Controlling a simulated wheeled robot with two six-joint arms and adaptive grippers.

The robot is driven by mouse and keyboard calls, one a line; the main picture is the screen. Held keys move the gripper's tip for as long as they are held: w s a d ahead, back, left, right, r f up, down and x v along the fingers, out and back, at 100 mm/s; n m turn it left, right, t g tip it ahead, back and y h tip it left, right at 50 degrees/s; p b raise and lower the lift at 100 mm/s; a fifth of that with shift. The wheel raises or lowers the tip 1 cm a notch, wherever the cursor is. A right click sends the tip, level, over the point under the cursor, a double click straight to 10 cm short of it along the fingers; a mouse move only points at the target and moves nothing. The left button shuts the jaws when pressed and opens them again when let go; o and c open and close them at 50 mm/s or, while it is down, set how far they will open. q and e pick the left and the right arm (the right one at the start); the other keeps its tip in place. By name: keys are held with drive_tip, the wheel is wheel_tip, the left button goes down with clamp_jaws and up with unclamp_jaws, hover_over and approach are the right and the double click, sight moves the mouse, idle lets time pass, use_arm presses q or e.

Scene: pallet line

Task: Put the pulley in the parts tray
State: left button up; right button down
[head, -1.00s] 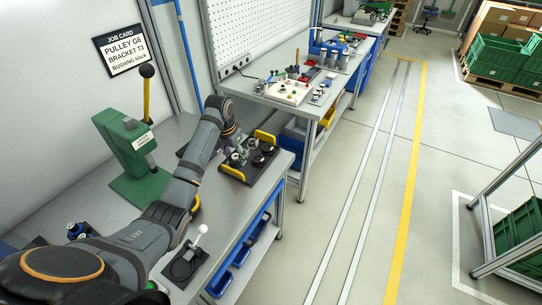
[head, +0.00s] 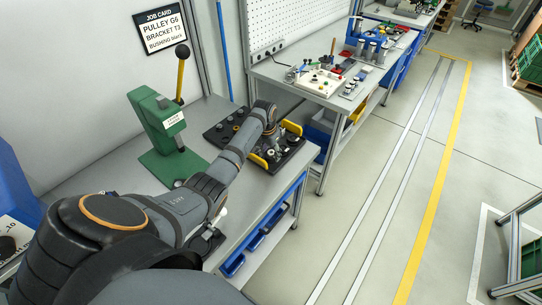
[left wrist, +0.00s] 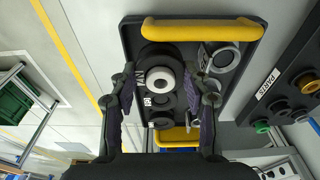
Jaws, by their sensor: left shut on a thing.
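My left gripper (left wrist: 165,88) is shut on a black round part with a white centre, likely the pulley (left wrist: 160,78). It is over the black tray with yellow handles (left wrist: 222,28), likely the parts tray; whether the part touches the tray is unclear. Below the part are more black discs (left wrist: 160,101) with white labels, partly hidden, and grey metal rings (left wrist: 224,59). In the head view the left gripper (head: 271,141) is at the tray (head: 297,129), its fingers mostly hidden by the arm. My right gripper is not in view.
A black rack (head: 222,126) of small rings lies beside the tray. A green press (head: 165,130) with a black-knobbed lever stands on the bench behind my arm. A job card (head: 160,30) hangs on the wall. A second bench (head: 290,72) with parts stands beyond.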

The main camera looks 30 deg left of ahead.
sight(268, 157)
use_arm(q)
drive_tip(key=shift+f, duration=1.3)
drive_tip(key=shift+f, duration=0.1)
drive_tip(key=o, duration=0.9)
drive_tip(key=shift+o, duration=0.2)
wheel_tip(268, 157, up, 12)
drive_tip(key=s, duration=0.2)
drive_tip(key=shift+b, duration=0.45)
